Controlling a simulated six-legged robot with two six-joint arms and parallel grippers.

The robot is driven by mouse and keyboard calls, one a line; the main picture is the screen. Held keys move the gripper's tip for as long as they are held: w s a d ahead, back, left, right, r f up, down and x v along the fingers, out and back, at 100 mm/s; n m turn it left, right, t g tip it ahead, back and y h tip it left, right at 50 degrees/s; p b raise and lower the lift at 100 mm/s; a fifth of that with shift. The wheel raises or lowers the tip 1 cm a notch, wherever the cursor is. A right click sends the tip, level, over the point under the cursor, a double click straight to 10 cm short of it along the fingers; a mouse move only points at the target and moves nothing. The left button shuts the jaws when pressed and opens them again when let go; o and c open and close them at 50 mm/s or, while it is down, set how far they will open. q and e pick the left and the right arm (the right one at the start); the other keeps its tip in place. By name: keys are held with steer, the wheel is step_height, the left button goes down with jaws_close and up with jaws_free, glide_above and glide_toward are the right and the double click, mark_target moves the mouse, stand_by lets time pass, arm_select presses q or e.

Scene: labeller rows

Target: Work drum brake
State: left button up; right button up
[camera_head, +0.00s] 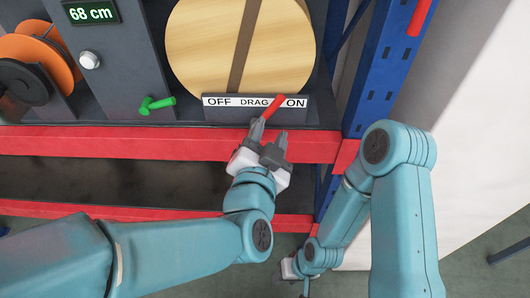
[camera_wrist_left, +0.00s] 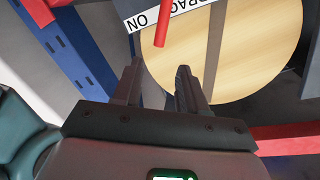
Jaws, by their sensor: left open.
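The wooden drum (camera_head: 205,50) with a dark band stands on the shelf; it also shows in the left wrist view (camera_wrist_left: 265,55). Below it is the brake plate (camera_head: 225,101) marked OFF, DRAG and ON. The red brake lever (camera_head: 273,106) crosses the plate between DRAG and ON, and it shows in the left wrist view (camera_wrist_left: 163,28). My left gripper (camera_head: 270,135) is open and empty just below the lever. In the left wrist view its fingertips (camera_wrist_left: 159,67) lie short of the lever's end. My right gripper (camera_head: 295,268) is low and small; its jaws are unclear.
Left of the drum are a green handle (camera_head: 157,104), a white knob (camera_head: 89,61), a display (camera_head: 91,11) reading 68 cm and an orange spool (camera_head: 40,52). A red shelf beam (camera_head: 120,143) runs below the plate. A blue upright (camera_head: 382,65) stands to the right.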

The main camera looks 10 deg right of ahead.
arm_select(q)
steer(key=v, duration=0.4)
stand_by(0.4)
